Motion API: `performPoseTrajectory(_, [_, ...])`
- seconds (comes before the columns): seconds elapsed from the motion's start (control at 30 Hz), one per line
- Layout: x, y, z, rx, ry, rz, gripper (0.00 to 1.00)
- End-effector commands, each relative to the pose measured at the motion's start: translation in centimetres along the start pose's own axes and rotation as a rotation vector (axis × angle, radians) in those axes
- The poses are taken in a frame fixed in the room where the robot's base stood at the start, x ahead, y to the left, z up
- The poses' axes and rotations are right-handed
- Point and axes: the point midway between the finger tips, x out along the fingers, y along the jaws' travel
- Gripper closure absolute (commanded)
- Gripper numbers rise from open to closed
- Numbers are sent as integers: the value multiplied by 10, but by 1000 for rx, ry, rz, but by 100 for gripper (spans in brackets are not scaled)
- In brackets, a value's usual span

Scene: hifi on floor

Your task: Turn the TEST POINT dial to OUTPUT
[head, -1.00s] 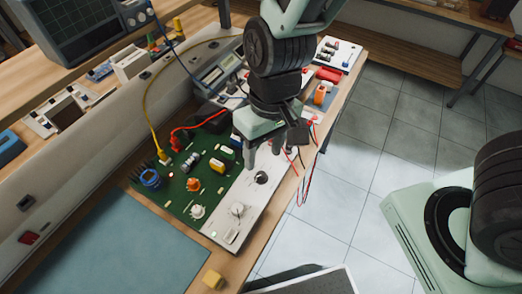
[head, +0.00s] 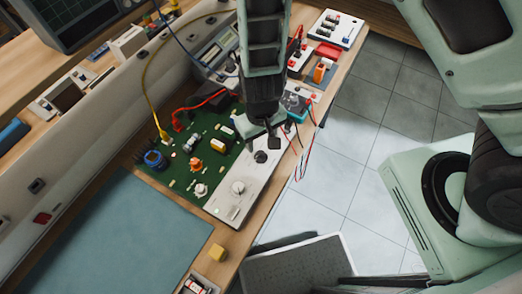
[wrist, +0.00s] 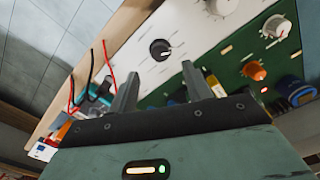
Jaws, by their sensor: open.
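A white control panel (head: 224,206) runs along the front edge of a green circuit board. A black dial (head: 260,157) with a pale pointer line sits on it; it also shows in the wrist view (wrist: 160,49). A white dial (head: 238,187) sits nearer on the same panel. Their printed labels are too small to read, so I cannot tell which is TEST POINT. My gripper (head: 262,142) is open and empty, just beyond the black dial in the head view. In the wrist view its two fingers (wrist: 160,70) are spread, and the dial shows between and past their tips, apparently untouched.
The green board (head: 190,172) carries several raised parts, including an orange knob (head: 195,163) and a blue coil (head: 154,159). Red and black leads hang by the bench's right edge.

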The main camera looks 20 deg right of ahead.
Motion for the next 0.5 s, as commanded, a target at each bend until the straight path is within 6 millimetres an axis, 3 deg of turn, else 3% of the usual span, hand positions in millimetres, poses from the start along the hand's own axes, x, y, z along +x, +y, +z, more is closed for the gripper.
performPoseTrajectory(0.23, [45,0,2,2,-5,-1,51])
performPoseTrajectory(0.5, [68,0,0,1,-2,-1,51])
